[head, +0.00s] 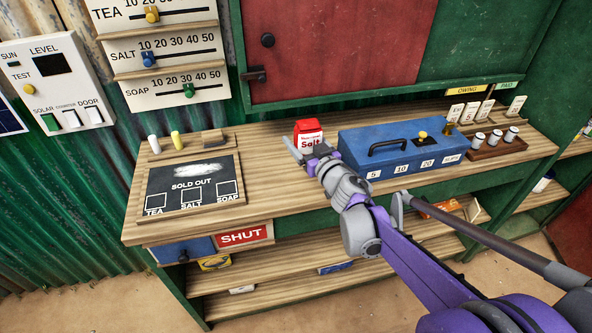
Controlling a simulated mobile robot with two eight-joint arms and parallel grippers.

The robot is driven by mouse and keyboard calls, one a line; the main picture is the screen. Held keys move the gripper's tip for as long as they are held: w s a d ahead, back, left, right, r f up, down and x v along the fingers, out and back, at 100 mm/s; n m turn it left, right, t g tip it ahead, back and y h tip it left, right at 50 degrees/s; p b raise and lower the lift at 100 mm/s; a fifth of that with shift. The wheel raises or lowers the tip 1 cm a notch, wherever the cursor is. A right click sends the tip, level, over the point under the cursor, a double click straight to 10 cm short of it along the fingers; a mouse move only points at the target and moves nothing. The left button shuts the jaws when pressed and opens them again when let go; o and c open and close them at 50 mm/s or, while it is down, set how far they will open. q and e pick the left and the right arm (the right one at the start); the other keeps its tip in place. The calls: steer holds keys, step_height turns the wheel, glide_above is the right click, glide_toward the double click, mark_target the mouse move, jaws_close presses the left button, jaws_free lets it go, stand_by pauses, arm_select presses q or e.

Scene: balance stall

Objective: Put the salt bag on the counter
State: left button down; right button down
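The salt bag (309,134), red with a white label reading Salt, stands upright on the wooden counter (268,182), left of the blue cash box. My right gripper (306,152) is at the bag's lower front, its arm coming in from the lower right. One pale finger shows to the left of the bag with a small gap; the other is hard to make out by the bag's lower right. The gripper looks open. The wrist hides part of the counter in front of the bag. My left gripper is not in view.
The blue cash box (375,135) stands close right of the bag. A sold-out chalkboard (178,203) lies on the left of the counter, with bare wood between it and the bag. A wooden rack (485,152) with small tins is at the right. Shelves (268,268) run below.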

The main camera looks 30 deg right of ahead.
step_height(320, 180, down, 8)
steer(key=shift+f+b, duration=0.1)
steer(key=shift+b, duration=0.7)
steer(key=shift+c, duration=1.2)
jaws_free()
steer(key=shift+f, duration=0.1)
steer(key=shift+o, duration=1.2)
